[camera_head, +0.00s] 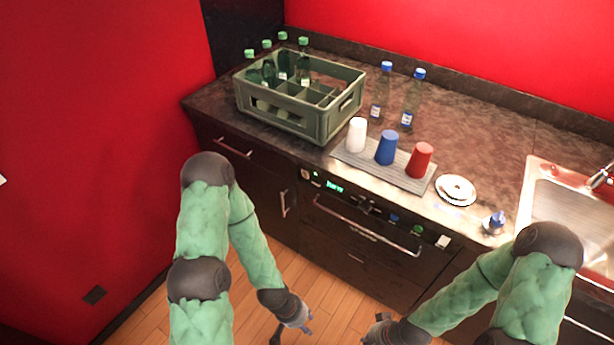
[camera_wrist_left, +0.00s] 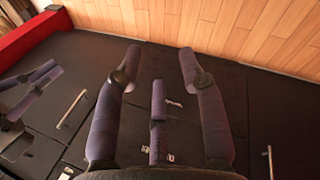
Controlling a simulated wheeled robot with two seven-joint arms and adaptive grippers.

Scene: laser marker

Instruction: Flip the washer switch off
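The washer (camera_head: 360,235) is a dark built-in appliance under the counter, with a bar handle and a control strip along its top. The strip carries a lit green display (camera_head: 335,187), a knob at its left end (camera_head: 305,174) and a pale switch-like piece (camera_head: 442,241) at its right end. I cannot tell the switch's position. My left gripper (camera_head: 290,325) is low in front of the washer, apart from it. In the left wrist view, its fingers (camera_wrist_left: 158,85) are spread and empty. My right gripper (camera_head: 378,332) is low to the right; its fingers also look spread in the wrist view (camera_wrist_left: 32,85).
On the counter stand a green crate (camera_head: 285,118) with bottles, two clear bottles (camera_head: 411,100), a mat (camera_head: 400,178) with white, blue and red cups, and plates (camera_head: 456,190). A sink (camera_head: 565,205) is at the right. The wooden floor (camera_head: 335,310) before the washer is clear.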

